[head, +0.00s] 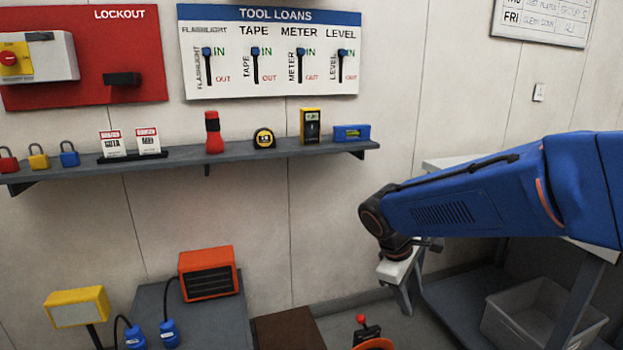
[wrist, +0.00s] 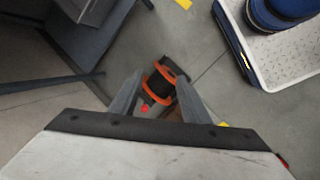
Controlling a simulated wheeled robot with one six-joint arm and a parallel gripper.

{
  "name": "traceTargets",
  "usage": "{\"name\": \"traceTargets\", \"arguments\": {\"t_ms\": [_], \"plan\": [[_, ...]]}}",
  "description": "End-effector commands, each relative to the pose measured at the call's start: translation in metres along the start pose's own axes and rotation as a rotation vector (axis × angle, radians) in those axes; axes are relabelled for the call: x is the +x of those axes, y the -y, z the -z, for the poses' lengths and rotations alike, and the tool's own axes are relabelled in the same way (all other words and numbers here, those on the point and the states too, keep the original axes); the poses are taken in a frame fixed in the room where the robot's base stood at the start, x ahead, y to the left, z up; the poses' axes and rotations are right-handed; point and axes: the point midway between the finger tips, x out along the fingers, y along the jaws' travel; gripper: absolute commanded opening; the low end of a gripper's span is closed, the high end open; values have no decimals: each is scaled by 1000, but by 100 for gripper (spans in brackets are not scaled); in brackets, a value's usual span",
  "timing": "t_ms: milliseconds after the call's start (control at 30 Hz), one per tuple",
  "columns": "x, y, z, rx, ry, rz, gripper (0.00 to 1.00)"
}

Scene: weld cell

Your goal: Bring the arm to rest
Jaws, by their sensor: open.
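My arm (head: 470,205) is blue and reaches in from the right side of the head view, its forearm roughly level. My gripper (head: 406,298) hangs below the dark wrist joint, pointing down, in front of the grey bench on the right. In the wrist view the two fingers of my gripper (wrist: 158,88) stand apart with nothing held between them. Beyond them, well below, an orange and black reel (wrist: 159,82) is on the floor.
A wall shelf (head: 190,155) holds padlocks, tags, a red flashlight, a tape, a meter and a level. Below stand an orange heater-like box (head: 208,273) and a yellow lamp (head: 77,308). A grey bin (head: 540,318) sits on the bench's lower shelf.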

Motion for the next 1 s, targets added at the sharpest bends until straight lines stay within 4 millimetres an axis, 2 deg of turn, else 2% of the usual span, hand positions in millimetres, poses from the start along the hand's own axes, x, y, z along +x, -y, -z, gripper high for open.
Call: {"name": "traceTargets", "arguments": {"t_ms": [33,200,500,800,1000], "plan": [[-4,2,-15,47,-21,8,43],[-13,14,-53,202,-92,43,43],[-23,44,-112,472,-219,100,43],[-27,80,-156,734,-351,152,43],[-27,100,-173,867,-420,180,43]]}}
